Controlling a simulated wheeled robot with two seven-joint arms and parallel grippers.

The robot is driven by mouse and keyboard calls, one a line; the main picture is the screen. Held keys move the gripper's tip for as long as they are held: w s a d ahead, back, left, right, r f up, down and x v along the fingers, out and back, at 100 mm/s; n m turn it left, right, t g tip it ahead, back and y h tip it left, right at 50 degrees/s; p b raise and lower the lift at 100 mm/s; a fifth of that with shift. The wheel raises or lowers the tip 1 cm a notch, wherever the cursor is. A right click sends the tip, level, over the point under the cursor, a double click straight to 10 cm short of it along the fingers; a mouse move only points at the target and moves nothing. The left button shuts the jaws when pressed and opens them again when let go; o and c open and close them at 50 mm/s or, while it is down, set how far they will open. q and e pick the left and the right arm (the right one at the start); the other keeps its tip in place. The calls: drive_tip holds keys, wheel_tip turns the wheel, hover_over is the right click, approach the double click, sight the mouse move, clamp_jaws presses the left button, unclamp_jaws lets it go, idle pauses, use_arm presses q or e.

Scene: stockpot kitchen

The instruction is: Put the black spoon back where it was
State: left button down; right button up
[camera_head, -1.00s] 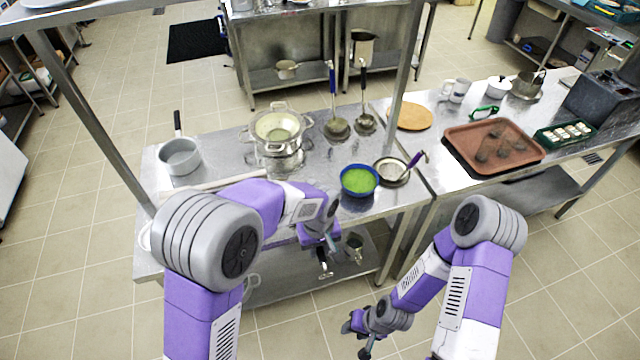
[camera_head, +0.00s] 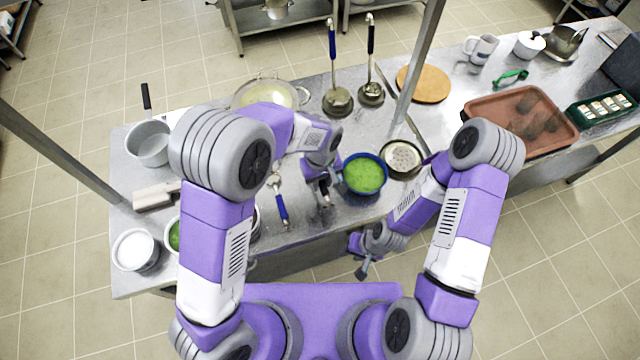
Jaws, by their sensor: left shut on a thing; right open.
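My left gripper (camera_head: 320,181) is shut beside the left side of the blue bowl, low over the steel counter. It holds a slim dark thing, which looks like the black spoon (camera_head: 325,194); most of it is hidden by the gripper and arm, and I cannot tell whether it touches the counter. A blue-handled spoon (camera_head: 281,205) lies on the counter to the left of this gripper. My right gripper (camera_head: 362,270) is open and empty, in front of the counter's near edge.
Ladles with blue (camera_head: 337,100) and black handles (camera_head: 371,92) are behind. A saucepan (camera_head: 148,143), white bowl (camera_head: 135,250) and large pot (camera_head: 270,92) are left. A post (camera_head: 420,65) rises behind.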

sight(321, 198)
use_arm(q)
wheel_tip(321, 198, down, 6)
drive_tip(key=shift+f, duration=0.2)
drive_tip(key=shift+f+b, duration=0.1)
drive_tip(key=shift+b, duration=0.25)
drive_tip(key=c, duration=1.4)
unclamp_jaws()
drive_tip(key=shift+f, duration=0.1)
drive_tip(key=o, duration=0.5)
drive_tip(key=shift+c, duration=0.2)
drive_tip(key=shift+r, duration=0.2)
wheel_tip(321, 198, up, 12)
drive_tip(key=shift+r+p, duration=0.1)
drive_tip(key=shift+p, duration=0.65)
